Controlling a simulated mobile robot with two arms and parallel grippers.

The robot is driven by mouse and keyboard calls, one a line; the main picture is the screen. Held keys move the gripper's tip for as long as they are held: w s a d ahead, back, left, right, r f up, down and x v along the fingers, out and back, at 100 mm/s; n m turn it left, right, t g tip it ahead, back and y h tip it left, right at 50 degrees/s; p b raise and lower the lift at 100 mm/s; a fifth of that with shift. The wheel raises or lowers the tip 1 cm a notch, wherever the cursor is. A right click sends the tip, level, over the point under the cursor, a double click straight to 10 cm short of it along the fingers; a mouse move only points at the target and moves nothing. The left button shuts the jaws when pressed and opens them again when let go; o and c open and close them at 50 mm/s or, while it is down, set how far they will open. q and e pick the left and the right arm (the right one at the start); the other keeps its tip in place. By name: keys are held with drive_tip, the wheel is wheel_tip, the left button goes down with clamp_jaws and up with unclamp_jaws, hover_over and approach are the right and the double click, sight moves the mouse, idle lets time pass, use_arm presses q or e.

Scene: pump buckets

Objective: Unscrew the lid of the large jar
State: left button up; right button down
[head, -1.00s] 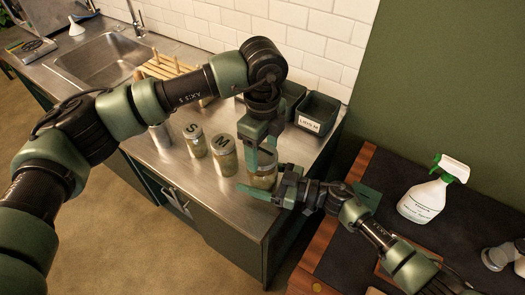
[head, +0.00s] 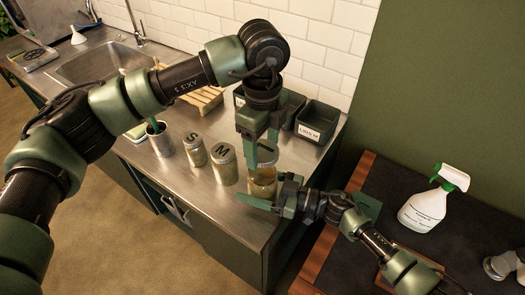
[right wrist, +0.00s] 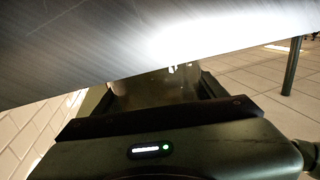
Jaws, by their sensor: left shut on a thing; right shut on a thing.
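The large jar (head: 262,185) stands at the front right of the steel counter, clear with amber contents. Its mouth looks uncovered in the head view. My left gripper (head: 261,152) points down just above it, shut on the pale lid (head: 267,156), which sits a little above the jar's rim and is partly hidden by the fingers. My right gripper (head: 266,194) comes in low from the right and is shut around the jar's body, hiding part of it.
The medium jar marked M (head: 224,166) and the small jar marked S (head: 194,151) stand to the left, lids on. A metal cup (head: 160,139) is beyond them. Dark bins (head: 317,122) stand behind. A spray bottle (head: 423,208) is on the dark table at right.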

sight(262, 185)
drive_tip(key=shift+c, duration=0.3)
unclamp_jaws()
drive_tip(key=shift+d, duration=0.1)
use_arm(q)
wheel_tip(262, 185, down, 3)
drive_tip(key=b, duration=0.2)
drive_tip(key=shift+r+b, duration=0.1)
drive_tip(key=shift+b, duration=0.3)
use_arm(e)
drive_tip(key=v, duration=1.1)
drive_tip(key=shift+d, duration=0.4)
drive_tip(key=shift+s, duration=0.15)
